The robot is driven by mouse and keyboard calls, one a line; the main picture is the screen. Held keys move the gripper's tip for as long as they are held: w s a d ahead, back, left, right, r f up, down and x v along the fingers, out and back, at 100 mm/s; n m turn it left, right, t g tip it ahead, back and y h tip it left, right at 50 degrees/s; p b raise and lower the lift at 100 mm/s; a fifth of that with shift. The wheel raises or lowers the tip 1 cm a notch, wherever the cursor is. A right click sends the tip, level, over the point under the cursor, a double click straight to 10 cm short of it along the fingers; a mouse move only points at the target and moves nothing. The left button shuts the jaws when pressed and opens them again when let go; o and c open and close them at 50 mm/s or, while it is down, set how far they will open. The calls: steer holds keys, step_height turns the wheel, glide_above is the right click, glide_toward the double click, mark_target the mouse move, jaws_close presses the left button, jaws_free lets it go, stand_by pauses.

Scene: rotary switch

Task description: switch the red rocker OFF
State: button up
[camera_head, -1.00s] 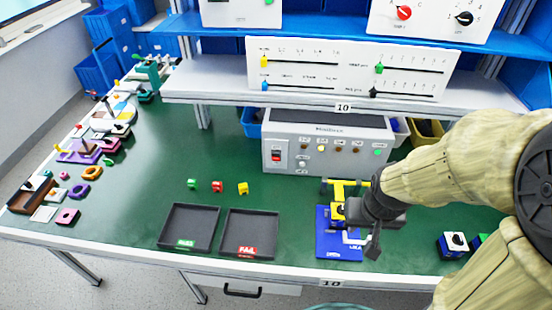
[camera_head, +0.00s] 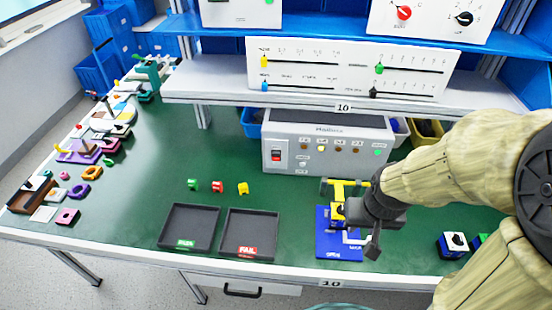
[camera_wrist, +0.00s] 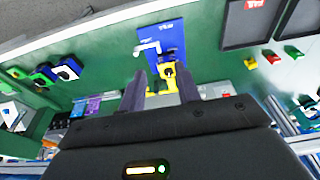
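The red rocker (camera_head: 276,155) is on the left of the front face of the grey box (camera_head: 330,165), which stands at the back of the green table. It is small here, and I cannot tell which way it is tipped. My gripper (camera_head: 374,228) is to the right and in front of the box, above the right edge of a blue plate (camera_head: 333,251). In the wrist view my gripper's two dark fingers (camera_wrist: 160,90) are spread apart, with a yellow piece (camera_wrist: 166,72) seen beyond and between them. The gripper looks empty and is apart from the rocker.
Two dark trays (camera_head: 249,232) lie at the front middle, with small green, red and yellow pieces (camera_head: 243,188) behind them. A yellow fixture (camera_head: 345,186) stands between the box and my gripper. A shelf (camera_head: 300,97) overhangs the box.

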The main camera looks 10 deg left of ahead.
jaws_close()
stand_by(1.6)
